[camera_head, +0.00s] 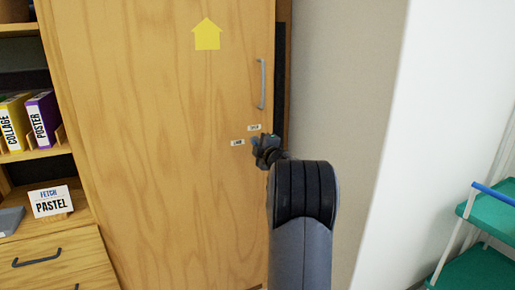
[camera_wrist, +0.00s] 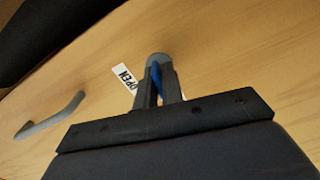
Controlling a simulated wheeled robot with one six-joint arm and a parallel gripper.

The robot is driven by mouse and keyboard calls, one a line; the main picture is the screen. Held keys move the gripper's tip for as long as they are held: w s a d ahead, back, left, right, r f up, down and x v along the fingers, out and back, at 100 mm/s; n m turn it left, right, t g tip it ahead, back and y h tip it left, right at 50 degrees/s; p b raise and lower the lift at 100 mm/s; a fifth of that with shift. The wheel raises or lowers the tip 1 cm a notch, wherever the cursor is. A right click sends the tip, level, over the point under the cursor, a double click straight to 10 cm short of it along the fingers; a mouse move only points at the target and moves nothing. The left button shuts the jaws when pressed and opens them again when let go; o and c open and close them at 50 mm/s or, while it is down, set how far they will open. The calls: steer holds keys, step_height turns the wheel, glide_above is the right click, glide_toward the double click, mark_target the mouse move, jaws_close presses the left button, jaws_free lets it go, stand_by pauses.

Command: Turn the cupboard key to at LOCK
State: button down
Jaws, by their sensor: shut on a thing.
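The wooden cupboard door (camera_head: 170,150) fills the middle of the head view. Two small white labels sit near its right edge: an upper one (camera_head: 254,128) and a lower-left one (camera_head: 237,142), both too small to read there. In the wrist view one label (camera_wrist: 124,76) reads OPEN. My gripper (camera_head: 266,147) is at the door beside these labels. In the wrist view my gripper (camera_wrist: 158,88) is shut on the blue key (camera_wrist: 156,78), in front of a round grey lock (camera_wrist: 158,59). The key's exact angle is partly hidden by the fingers.
A grey door handle (camera_head: 262,84) stands out above the labels. Left are shelves with folders (camera_head: 40,120), a PASTEL card (camera_head: 51,201) and drawers (camera_head: 55,262). A green trolley (camera_head: 480,270) stands at lower right. A pale wall is right of the cupboard.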

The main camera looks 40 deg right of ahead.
steer(key=shift+f+n+b, duration=0.1)
steer(key=shift+n+b, duration=0.4)
steer(key=shift+n, duration=0.6)
steer(key=c, duration=1.6)
jaws_free()
steer(key=v, duration=1)
steer(key=shift+s+a+p, duration=0.2)
steer(key=shift+s+p, duration=0.15)
steer(key=shift+p, duration=0.05)
steer(key=shift+w, duration=0.1)
steer(key=x, duration=1)
steer(key=shift+w+d+b, duration=0.2)
steer(key=shift+w+b, duration=0.1)
steer(key=shift+b, duration=0.1)
